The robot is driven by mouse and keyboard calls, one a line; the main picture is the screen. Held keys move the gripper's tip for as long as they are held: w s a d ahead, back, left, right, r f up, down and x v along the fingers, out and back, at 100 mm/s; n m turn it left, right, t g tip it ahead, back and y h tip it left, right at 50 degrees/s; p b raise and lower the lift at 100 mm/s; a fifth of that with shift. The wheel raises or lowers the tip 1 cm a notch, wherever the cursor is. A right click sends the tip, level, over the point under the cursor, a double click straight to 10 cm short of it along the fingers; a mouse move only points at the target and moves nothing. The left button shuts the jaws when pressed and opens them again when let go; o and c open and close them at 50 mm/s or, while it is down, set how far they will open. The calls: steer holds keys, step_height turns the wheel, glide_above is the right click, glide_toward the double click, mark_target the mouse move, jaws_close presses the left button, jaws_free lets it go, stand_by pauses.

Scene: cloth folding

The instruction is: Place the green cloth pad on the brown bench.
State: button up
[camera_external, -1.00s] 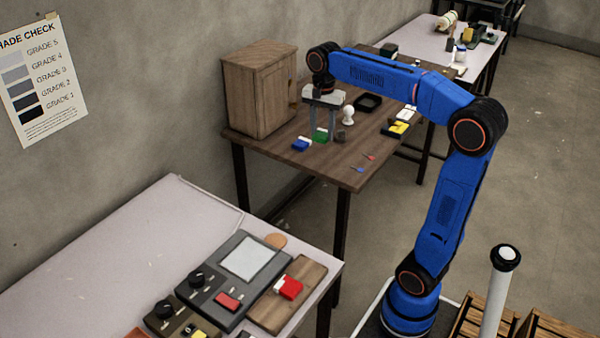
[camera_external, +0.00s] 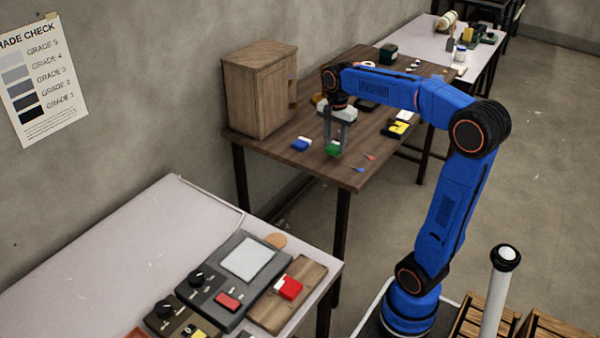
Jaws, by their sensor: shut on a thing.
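The green cloth pad (camera_external: 333,150) is a small green block with a pale part on it, over the brown bench (camera_external: 282,158). My gripper (camera_external: 334,146) points down and is shut on the green pad, one finger on each side. I cannot tell whether the pad touches the bench top or hangs just above it. The fingers hide part of the pad.
A wooden cabinet (camera_external: 258,90) stands at the bench's back left. A yellow, black and white item (camera_external: 397,129) lies farther right.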

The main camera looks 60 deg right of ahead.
mark_target(335, 146)
steer(key=shift+f, duration=1.6)
steer(key=shift+f, duration=0.1)
steer(key=o, duration=1)
step_height(335, 146, up, 12)
steer(key=shift+r, duration=0.1)
steer(key=shift+a, duration=0.1)
